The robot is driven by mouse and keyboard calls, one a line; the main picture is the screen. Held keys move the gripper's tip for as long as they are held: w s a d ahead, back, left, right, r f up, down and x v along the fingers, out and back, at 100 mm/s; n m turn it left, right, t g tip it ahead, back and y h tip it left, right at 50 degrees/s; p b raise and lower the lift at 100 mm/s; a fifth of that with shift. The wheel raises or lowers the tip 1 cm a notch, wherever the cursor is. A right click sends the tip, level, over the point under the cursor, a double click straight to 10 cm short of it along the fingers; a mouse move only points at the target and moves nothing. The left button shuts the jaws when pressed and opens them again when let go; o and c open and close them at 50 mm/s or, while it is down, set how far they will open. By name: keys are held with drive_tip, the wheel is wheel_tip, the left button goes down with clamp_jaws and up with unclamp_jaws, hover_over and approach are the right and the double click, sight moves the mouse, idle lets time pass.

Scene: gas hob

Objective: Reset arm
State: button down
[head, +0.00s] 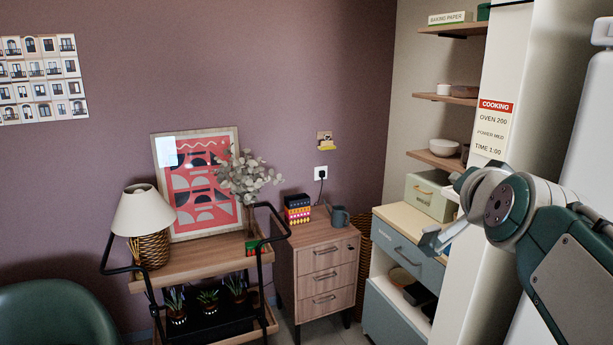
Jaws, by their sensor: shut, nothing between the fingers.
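My arm comes in from the right edge of the head view, with a dark green and grey link and a round grey joint. My gripper (431,242) is at the arm's far end, left of that joint. It is shut with nothing in it. It shows in front of the blue-grey drawer cabinet (404,255), and I cannot tell how far apart they are. The arm hides part of the cabinet and of the white column behind it. No hob is in view.
A tall white column (505,75) with a cooking label (493,128) stands near the arm. Wall shelves (437,160) hold bowls. A wooden drawer unit (322,265) bears a mug (340,217). A trolley (205,262) with a lamp (143,212) and a green chair (55,315) are at left.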

drive_tip(key=s+a+f+n+g, duration=0.2)
drive_tip(key=s+f+n+g, duration=0.1)
drive_tip(key=s+f, duration=0.3)
drive_tip(key=s+a+f+n+g+y, duration=0.1)
drive_tip(key=s+a+f+n+g, duration=0.2)
drive_tip(key=s+f, duration=0.3)
drive_tip(key=s+a+f+n+g+y, duration=0.1)
drive_tip(key=s+a+f+n+g, duration=0.2)
drive_tip(key=f, duration=1.1)
drive_tip(key=s+g, duration=0.1)
drive_tip(key=s, duration=0.2)
drive_tip(key=shift+s+n, duration=0.3)
drive_tip(key=shift+s, duration=0.1)
